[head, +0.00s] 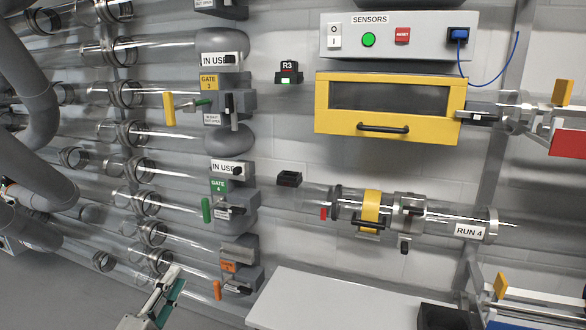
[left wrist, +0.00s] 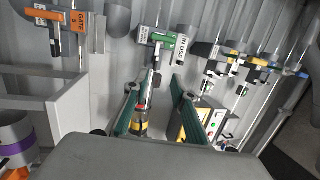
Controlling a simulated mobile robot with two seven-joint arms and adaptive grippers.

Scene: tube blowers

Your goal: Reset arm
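My left gripper (head: 165,297) is low in the head view, in front of the lower glass tubes and left of the white counter. Its two teal-lined fingers also show in the left wrist view (left wrist: 158,103). They stand apart with nothing held between them. A glass tube with a yellow band (left wrist: 140,122) shows between the fingers, farther off. The green gate 4 handle (head: 206,210) and the orange handle (head: 217,290) are on the wall unit, right of the gripper and apart from it. My right gripper is not in view.
A white counter (head: 330,300) juts out at the bottom, with a black box (head: 448,317) at its right. A yellow-framed cabinet (head: 388,105) hangs below the sensors panel (head: 398,35). The RUN 4 tube (head: 470,230) lies below it. Large grey pipes (head: 35,110) fill the left side.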

